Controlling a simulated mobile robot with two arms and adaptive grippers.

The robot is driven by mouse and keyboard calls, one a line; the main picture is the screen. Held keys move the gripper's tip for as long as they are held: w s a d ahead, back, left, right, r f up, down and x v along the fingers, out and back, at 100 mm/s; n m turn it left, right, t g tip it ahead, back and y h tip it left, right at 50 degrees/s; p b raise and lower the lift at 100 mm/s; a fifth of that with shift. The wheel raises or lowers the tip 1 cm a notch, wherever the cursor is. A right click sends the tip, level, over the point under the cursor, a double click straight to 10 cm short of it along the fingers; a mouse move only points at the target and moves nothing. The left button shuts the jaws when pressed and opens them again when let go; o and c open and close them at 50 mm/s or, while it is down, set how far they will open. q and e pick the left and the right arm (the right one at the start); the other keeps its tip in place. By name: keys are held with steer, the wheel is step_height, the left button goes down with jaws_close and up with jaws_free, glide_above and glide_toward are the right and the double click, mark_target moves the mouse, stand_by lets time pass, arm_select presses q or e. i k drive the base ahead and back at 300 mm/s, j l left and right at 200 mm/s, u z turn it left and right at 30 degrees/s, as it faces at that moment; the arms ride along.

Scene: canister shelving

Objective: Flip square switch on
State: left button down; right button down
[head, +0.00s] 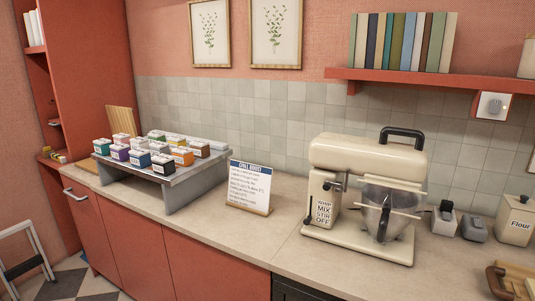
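A square white plate with a rounded grey piece in its middle (494,105) is on the wall at the right, just below the right part of the red shelf. It looks like the square switch, but it is too small to tell whether it is on or off. Neither of my grippers is in the head view, and nothing is seen touching the plate.
A cream stand mixer (365,190) stands on the counter (255,232), with small containers and a Flour canister (515,221) to its right. A sign (249,187) and a grey rack (185,180) of small colored boxes stand left. A red shelf (410,78) holds books.

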mark_target(446, 216)
steer(key=i+z, duration=0.25)
steer(key=i, duration=0.2)
steer(key=i+j+z, duration=0.1)
steer(key=i+z, duration=0.15)
steer(key=i, duration=0.15)
